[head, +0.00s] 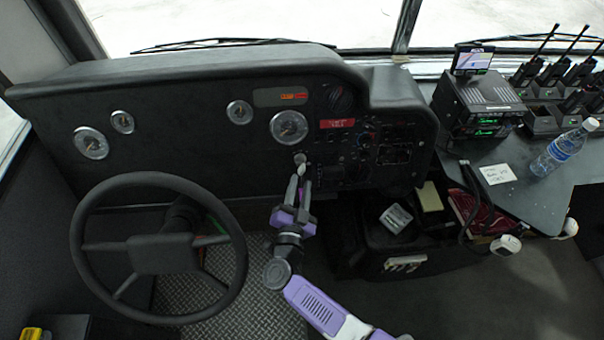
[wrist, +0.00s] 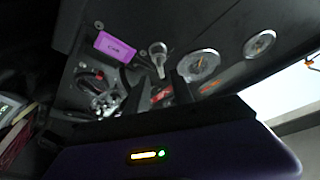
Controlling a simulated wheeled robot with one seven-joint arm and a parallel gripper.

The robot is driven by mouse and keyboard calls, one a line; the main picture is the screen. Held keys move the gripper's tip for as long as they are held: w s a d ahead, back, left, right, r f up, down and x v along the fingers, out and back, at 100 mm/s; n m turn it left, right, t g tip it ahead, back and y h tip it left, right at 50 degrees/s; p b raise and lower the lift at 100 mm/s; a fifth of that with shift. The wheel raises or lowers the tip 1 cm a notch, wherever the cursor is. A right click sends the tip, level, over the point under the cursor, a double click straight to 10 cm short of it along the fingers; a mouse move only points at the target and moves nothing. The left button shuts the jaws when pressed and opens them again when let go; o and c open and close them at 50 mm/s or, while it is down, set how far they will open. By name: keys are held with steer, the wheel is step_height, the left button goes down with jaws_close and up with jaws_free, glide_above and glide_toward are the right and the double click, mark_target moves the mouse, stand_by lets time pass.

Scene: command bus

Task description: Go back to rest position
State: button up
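My gripper (head: 298,187) is raised in front of the dashboard, right of the steering wheel (head: 160,252). Its two grey fingers point up toward a small silver knob (head: 299,159) on the dash panel. In the wrist view, the fingers (wrist: 163,92) stand apart with a gap between them and nothing held. The silver knob also shows in the wrist view (wrist: 158,52), just beyond the fingertips. I cannot tell whether a finger touches it. My purple arm reaches up from the bottom of the head view.
The dashboard (head: 180,85) carries several round gauges and switches. An open console box (head: 400,250) stands right of my arm. A grey side desk (head: 525,190) holds radios and a water bottle (head: 564,149). Open floor (head: 470,300) lies at lower right.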

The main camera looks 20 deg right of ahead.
steer(key=shift+v, duration=1.1)
steer(key=s+d+r+n+y, duration=0.1)
steer(key=s+r+n+y, duration=0.2)
steer(key=s, duration=0.9)
steer(key=s+d+r+n+y, duration=0.1)
steer(key=s+r+n+y, duration=0.2)
steer(key=s+r, duration=0.7)
steer(key=s+d+r+n+y, duration=0.1)
steer(key=s+r+n+y, duration=0.2)
steer(key=s+r+n, duration=0.4)
steer(key=s, duration=0.7)
steer(key=shift+s+d+y, duration=0.25)
steer(key=shift+d+y, duration=0.05)
steer(key=shift+d, duration=0.1)
steer(key=shift+f, duration=0.15)
